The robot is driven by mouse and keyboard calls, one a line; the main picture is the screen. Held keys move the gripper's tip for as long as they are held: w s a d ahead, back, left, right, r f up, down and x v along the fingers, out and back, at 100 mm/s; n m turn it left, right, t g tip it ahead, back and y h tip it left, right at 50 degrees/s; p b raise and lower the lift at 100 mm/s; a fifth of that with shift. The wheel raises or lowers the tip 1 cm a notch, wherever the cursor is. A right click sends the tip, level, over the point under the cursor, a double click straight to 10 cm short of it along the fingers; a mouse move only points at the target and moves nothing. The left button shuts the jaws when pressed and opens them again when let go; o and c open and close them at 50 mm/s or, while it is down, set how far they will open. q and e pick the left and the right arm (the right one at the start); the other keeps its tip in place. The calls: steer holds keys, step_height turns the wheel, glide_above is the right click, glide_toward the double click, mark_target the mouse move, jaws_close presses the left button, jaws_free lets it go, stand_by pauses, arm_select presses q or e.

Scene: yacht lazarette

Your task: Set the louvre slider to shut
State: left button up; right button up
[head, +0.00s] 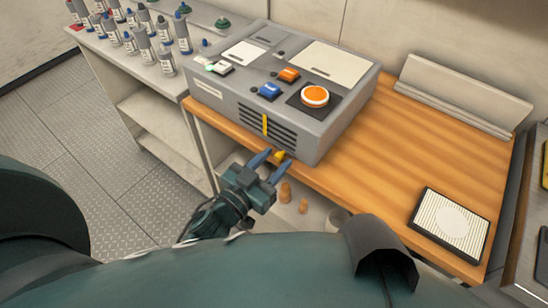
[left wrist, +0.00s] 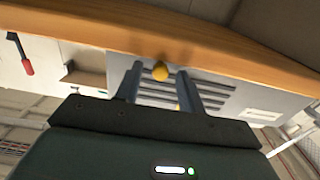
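The grey control box (head: 230,107) has dark louvre slats (head: 268,130) low on its front face. An upright yellow strip (head: 265,124) crosses the slats. A yellow slider knob (head: 280,155) sticks out at the lower front, near the louvre's right end. My left gripper (head: 279,160) is at the knob, its two blue fingers apart, one on each side. In the left wrist view, the knob (left wrist: 160,73) shows between the spread fingers (left wrist: 160,82), with a visible gap; contact is unclear. My right gripper does not show.
The box stands on a wooden bench (head: 400,157), its edge close to my left gripper. Its top carries an orange round button (head: 315,95) and orange and blue switches. Bottles (head: 163,60) crowd the left shelf. A filter panel (head: 449,222) lies at right; the middle bench is clear.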

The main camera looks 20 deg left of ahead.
arm_select(q)
steer(key=shift+w+d, duration=0.15)
steer(key=shift+w, duration=0.2)
steer(key=shift+c, duration=0.2)
jaws_close()
